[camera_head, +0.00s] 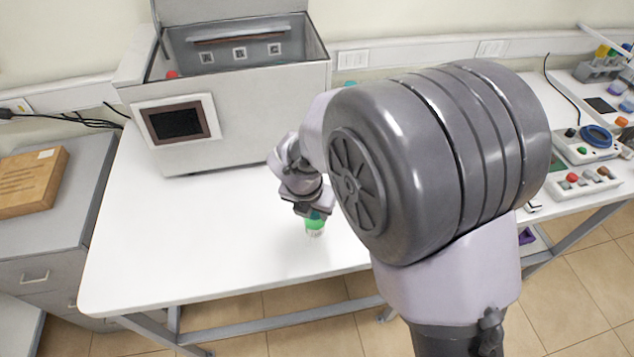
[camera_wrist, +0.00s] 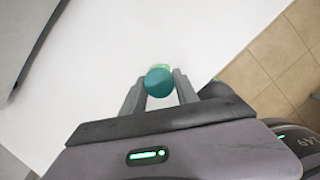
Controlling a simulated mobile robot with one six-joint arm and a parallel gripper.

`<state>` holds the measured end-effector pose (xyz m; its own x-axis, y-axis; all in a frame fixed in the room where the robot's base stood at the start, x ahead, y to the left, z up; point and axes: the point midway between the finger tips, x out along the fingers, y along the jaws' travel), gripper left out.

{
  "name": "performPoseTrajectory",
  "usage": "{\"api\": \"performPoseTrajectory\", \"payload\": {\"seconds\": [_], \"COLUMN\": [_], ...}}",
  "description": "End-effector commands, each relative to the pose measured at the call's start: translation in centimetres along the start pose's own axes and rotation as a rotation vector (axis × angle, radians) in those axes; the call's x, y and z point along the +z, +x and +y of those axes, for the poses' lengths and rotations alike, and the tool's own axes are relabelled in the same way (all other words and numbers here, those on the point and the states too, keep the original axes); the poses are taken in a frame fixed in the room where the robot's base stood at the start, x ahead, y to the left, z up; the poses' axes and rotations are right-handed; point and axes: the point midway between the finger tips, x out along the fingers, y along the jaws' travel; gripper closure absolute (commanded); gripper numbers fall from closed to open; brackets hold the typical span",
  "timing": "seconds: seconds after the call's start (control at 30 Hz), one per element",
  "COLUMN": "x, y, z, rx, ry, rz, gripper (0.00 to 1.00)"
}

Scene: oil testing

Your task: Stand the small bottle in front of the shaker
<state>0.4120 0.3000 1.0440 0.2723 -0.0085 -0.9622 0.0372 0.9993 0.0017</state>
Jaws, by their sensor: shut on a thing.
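The small bottle has a teal cap and a green, partly clear body (camera_head: 315,225). In the wrist view its round cap (camera_wrist: 159,82) sits between the two fingers. My gripper (camera_head: 314,211) is shut on the bottle from above and holds it upright, at or just over the white table; I cannot tell if its base touches. In the wrist view the fingers (camera_wrist: 160,90) flank the cap. The shaker (camera_head: 240,110) is a grey box with a dark screen and its lid raised, at the back left. The bottle is in front of it and to the right, well apart.
The white table (camera_head: 200,235) is bare in front of the shaker and left of the bottle. My arm covers the table's right part. Instruments with knobs (camera_head: 580,180) stand at the far right; a wooden box (camera_head: 30,182) lies at left.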

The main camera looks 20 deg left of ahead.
Motion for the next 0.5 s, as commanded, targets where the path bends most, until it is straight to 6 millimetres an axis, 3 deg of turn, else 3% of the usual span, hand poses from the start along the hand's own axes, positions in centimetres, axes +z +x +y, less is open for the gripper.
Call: {"api": "performPoseTrajectory", "payload": {"seconds": [0.1,0.2,0.4,0.5], "x": [3.9,6.3,8.7,7.9], "y": [1.7,2.6,3.4,5.7], "z": [0.3,0.6,0.9,0.9], "rx": [0.0,0.0,0.0,-0.002], "ry": [0.007,0.004,0.003,0.001], "rz": [-0.001,-0.001,0.0,0.002], "gripper": [1.0,1.0,1.0,1.0]}}
